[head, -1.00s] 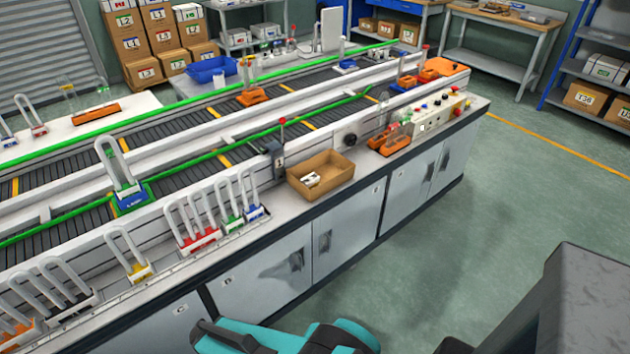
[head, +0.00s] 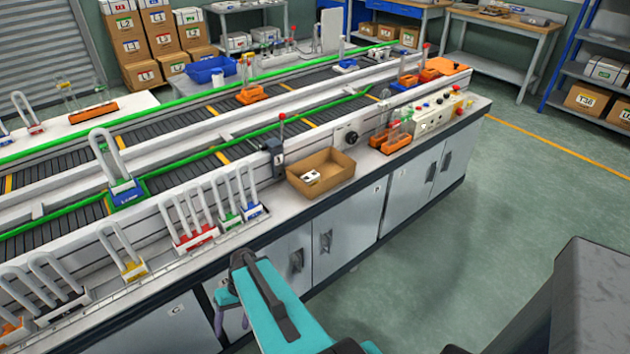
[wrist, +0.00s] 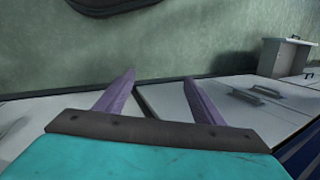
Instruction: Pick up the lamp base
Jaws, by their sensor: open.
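Small white pieces with dark openings lie in an open cardboard box (head: 333,178) on the bench ledge; one white piece (head: 311,178) may be the lamp base, but I cannot tell surely. U-shaped glass tubes stand in coloured bases along the front ledge: a red base (head: 196,238), a green base (head: 233,221), a blue base (head: 253,212) and a yellow base (head: 135,270). Another blue base (head: 126,193) with a tube sits on the near conveyor. My gripper (head: 232,316) is low in front of the cabinet doors, below the ledge. Its purple fingers are apart and empty in the wrist view (wrist: 160,80).
A dark post with a red knob (head: 281,117) stands left of the cardboard box. Orange holders (head: 390,138) and a control panel (head: 440,115) are further right. The ledge edge and cabinet doors (head: 347,227) are near my arm. The floor (head: 530,200) at right is clear.

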